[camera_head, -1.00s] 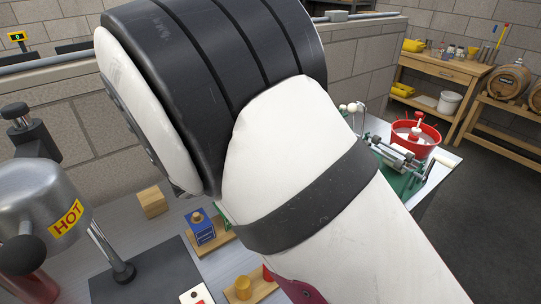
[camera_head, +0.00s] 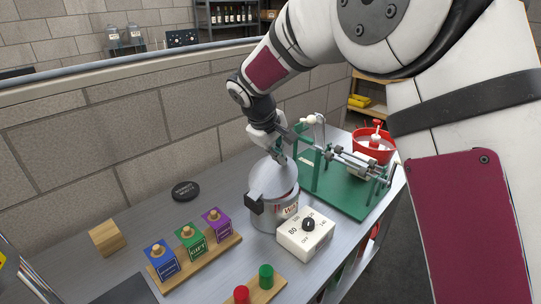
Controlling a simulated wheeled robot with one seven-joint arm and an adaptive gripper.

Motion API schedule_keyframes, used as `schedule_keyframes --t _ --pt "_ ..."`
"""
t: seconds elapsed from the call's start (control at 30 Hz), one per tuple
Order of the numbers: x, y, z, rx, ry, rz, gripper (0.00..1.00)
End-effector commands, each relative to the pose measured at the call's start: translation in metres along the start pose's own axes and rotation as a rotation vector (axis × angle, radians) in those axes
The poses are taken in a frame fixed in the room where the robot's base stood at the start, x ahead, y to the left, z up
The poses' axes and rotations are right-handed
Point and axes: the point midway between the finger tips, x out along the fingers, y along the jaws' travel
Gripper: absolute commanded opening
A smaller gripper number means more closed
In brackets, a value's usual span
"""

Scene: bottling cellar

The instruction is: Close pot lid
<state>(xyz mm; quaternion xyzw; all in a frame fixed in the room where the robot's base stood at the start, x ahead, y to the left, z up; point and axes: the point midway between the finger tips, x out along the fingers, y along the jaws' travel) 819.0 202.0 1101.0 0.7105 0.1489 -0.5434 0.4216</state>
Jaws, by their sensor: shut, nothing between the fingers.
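The pot (camera_head: 268,217) is a grey metal cylinder with a red and white label, standing on the grey bench near the picture's middle. Its grey lid (camera_head: 272,180) lies over the top, sloping a little; whether it is fully seated I cannot tell. A dark block (camera_head: 254,203) sticks out at the pot's upper left side. My gripper (camera_head: 281,160) is shut and empty, pointing down at the far edge of the lid. Whether the fingertips touch the lid is too small to tell.
A white dial box (camera_head: 304,235) stands right of the pot. A green-based metal fixture (camera_head: 345,190) is close behind and right, with a red tub (camera_head: 374,148) beyond. Coloured blocks on a wooden rail (camera_head: 200,262) stand front left. A dark puck (camera_head: 185,191) lies left; bench around it is clear.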

Motion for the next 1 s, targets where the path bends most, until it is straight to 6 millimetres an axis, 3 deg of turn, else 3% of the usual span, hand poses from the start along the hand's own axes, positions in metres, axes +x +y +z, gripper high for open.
schedule_keyframes --t 0.1,0.43,1.0 --pt "0.018 0.009 0.000 0.014 -0.001 -0.105 0.00" --pt "0.049 0.014 0.002 0.022 -0.003 -0.345 0.00" --pt "0.063 0.013 0.004 0.017 -0.003 -0.341 0.00"
